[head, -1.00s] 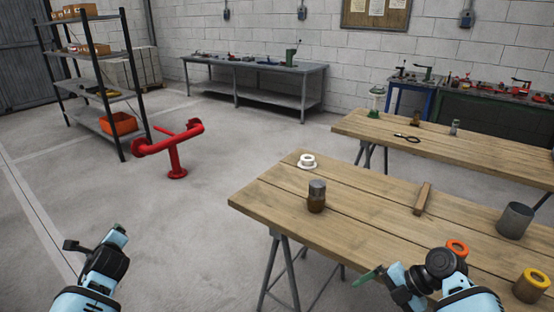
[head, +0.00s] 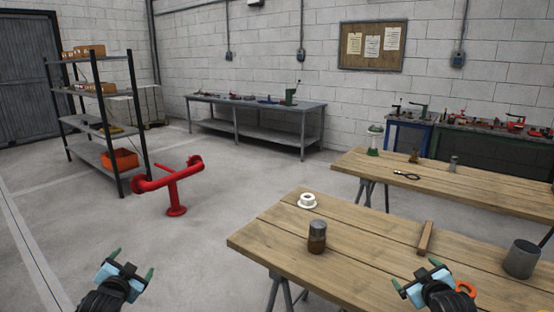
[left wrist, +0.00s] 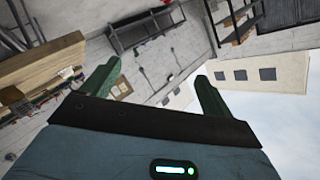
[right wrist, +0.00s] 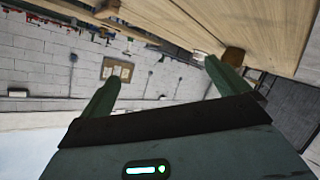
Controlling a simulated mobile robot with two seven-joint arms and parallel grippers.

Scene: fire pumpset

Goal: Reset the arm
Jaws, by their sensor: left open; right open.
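My left gripper (head: 132,266) is at the lower left of the head view, over bare floor, with its green fingers spread and nothing between them. The same open fingers show in the left wrist view (left wrist: 155,85). My right gripper (head: 418,276) is at the lower right of the head view, in front of the near wooden table (head: 370,240). Its fingers are apart and empty, as the right wrist view (right wrist: 165,85) also shows. It partly hides an orange ring (head: 466,288).
On the near table are a brown jar (head: 317,238), a white flanged ring (head: 307,200), a wooden block (head: 426,237) and a grey cup (head: 521,259). A red pipe stand (head: 174,190) and a shelf rack (head: 105,120) stand left. The floor between is clear.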

